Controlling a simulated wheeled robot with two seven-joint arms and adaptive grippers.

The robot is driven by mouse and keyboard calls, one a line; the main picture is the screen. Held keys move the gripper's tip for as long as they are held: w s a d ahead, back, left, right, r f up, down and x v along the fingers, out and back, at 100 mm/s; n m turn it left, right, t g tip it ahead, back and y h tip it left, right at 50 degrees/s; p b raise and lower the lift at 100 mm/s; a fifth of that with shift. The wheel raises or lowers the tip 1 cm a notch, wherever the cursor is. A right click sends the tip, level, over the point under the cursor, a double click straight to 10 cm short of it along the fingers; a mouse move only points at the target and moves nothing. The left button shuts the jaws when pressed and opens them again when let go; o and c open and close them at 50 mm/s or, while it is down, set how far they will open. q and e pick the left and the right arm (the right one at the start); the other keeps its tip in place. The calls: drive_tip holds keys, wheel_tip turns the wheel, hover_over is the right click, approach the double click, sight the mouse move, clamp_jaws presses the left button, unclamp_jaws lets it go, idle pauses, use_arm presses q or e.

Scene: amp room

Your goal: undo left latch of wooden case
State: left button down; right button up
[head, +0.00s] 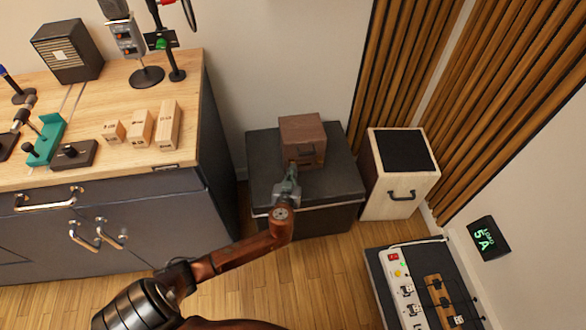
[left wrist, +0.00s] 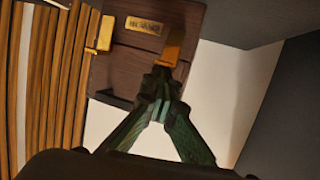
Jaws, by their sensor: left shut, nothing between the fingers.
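The wooden case (head: 302,130) is a small dark brown box on top of a black trunk (head: 265,165). In the left wrist view the case (left wrist: 125,66) shows a brass label plate (left wrist: 143,25) between two brass latches. One latch (left wrist: 103,33) is clear of my fingers. The other latch (left wrist: 174,45) is right at my fingertips, on the side away from the wood slats; whether they touch it I cannot tell. My left gripper (head: 292,172) is shut and empty at the case's front, and its fingers also show in the left wrist view (left wrist: 168,75). My right gripper is out of view.
A pale wooden box with a black top (head: 388,190) stands right of the trunk. A workbench (head: 185,120) with wooden blocks and audio gear stands to the left. A low dark case with a power strip (head: 398,270) is at lower right. Wood slats (head: 475,100) line the wall.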

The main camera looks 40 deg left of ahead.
use_arm(q)
drive_tip(key=shift+s+f, duration=0.2)
drive_tip(key=shift+f, duration=0.5)
drive_tip(key=shift+s+f, duration=0.2)
drive_tip(key=shift+f, duration=0.45)
drive_tip(key=shift+s+d+f+b, duration=0.25)
drive_tip(key=shift+f+b, duration=0.15)
drive_tip(key=shift+b, duration=0.1)
drive_tip(key=shift+r, duration=0.3)
drive_tip(key=shift+s+d+r+p, duration=0.3)
drive_tip(key=shift+s+d+p, duration=0.3)
drive_tip(key=shift+d+p, duration=0.15)
drive_tip(key=s+d, duration=0.1)
drive_tip(key=s+d+r+p, duration=0.1)
drive_tip(key=d+r, duration=0.1)
drive_tip(key=shift+s+d, duration=0.4)
